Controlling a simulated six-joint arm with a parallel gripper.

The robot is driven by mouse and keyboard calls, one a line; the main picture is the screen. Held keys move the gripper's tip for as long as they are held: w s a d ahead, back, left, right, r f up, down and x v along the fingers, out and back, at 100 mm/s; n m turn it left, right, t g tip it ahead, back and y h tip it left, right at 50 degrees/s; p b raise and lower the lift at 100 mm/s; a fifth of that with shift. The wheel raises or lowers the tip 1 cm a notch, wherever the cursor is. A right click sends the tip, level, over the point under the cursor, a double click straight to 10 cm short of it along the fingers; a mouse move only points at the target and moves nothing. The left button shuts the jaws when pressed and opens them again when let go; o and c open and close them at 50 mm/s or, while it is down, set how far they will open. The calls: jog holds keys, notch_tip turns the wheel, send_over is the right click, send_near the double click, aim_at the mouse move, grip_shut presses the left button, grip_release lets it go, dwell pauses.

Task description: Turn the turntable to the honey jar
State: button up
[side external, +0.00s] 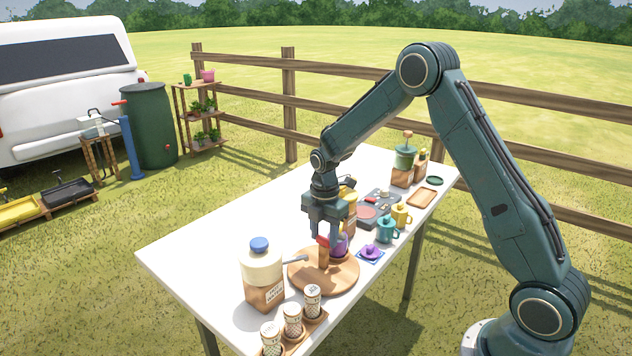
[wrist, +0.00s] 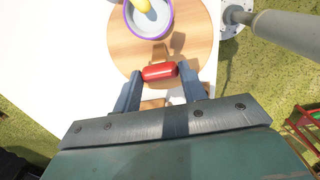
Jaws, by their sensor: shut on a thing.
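The turntable (side external: 345,280) is a round wooden disc near the front of the white table; its disc also fills the top of the wrist view (wrist: 125,42). A red grip (side external: 322,242) tops a wooden post on the disc's near part. My gripper (side external: 324,238) points down and is shut on the red grip, which lies between the fingertips in the wrist view (wrist: 159,71). A purple-rimmed pot (wrist: 133,27) with something yellow in it sits on the disc. An amber jar (side external: 352,222), possibly the honey jar, is partly hidden behind my gripper.
A cream jar with a blue lid (side external: 261,262) stands on a wooden block close left of the disc. Several patterned shakers (side external: 292,318) stand in front. Teal (side external: 387,229) and yellow (side external: 401,215) mugs stand to the right. The table's left part is clear.

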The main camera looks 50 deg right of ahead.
jog(key=o, duration=1.4)
jog(key=shift+r, duration=0.1)
jog(key=shift+r, duration=6.85)
jog(key=s+a+r+m+t, duration=0.3)
jog(key=s+a+r+m, duration=0.3)
jog(key=s+r+m, duration=0.5)
jog(key=s+a+m+t, duration=0.1)
jog(key=s+m, duration=0.1)
jog(key=s, duration=0.4)
jog(key=s+a+f+m, duration=0.1)
jog(key=s+m, duration=0.1)
jog(key=s, duration=0.3)
jog(key=s+a+m+t, duration=0.1)
jog(key=s+a+m, duration=0.1)
jog(key=s, duration=0.4)
jog(key=shift+s+f+m+t, duration=0.15)
jog(key=shift+s+m+t, duration=0.2)
jog(key=shift+m, duration=0.25)
